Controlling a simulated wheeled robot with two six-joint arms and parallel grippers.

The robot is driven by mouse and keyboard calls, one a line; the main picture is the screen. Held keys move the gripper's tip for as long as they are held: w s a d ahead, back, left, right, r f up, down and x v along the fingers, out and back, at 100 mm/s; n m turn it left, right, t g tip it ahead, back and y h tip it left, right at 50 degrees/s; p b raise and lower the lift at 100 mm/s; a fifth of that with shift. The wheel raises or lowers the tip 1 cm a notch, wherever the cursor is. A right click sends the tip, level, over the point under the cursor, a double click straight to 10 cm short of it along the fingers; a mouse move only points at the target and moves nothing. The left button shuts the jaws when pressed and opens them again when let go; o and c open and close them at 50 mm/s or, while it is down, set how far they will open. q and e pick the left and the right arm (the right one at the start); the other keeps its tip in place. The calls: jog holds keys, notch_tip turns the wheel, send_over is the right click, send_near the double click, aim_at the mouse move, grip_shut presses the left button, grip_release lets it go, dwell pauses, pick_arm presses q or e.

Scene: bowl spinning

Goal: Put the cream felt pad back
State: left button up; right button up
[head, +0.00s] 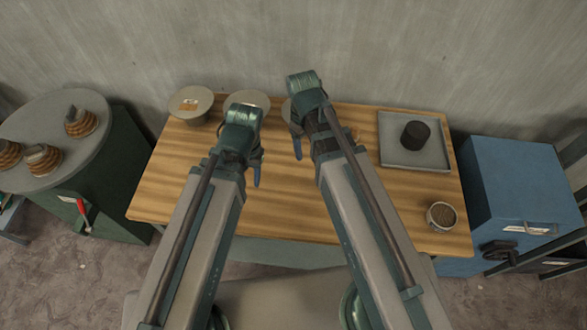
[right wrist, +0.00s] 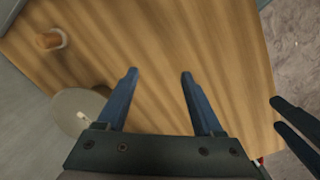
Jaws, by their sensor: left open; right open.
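I cannot make out the cream felt pad for certain in either view. A pale round top (right wrist: 75,112) with a small whitish patch lies left of my right gripper in the right wrist view. My left gripper (head: 236,168) is open and empty above the table's left-middle. My right gripper (head: 324,146) is open over the table, with only bare wood between its fingers (right wrist: 159,74).
The wooden table (head: 290,200) is largely bare at the front. A grey tray (head: 392,158) holds a dark cylinder (head: 415,135). A tin with brown contents (head: 441,216) stands front right. A round stand (head: 60,110) carries coiled brown pieces. A blue cabinet (head: 515,185) is right.

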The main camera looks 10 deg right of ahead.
jog(key=s+a+m, duration=0.3)
jog(key=s+a, duration=0.2)
jog(key=s, duration=0.3)
jog(key=shift+a+m, duration=0.15)
jog(key=shift+m, duration=0.15)
jog(key=shift+s, duration=0.15)
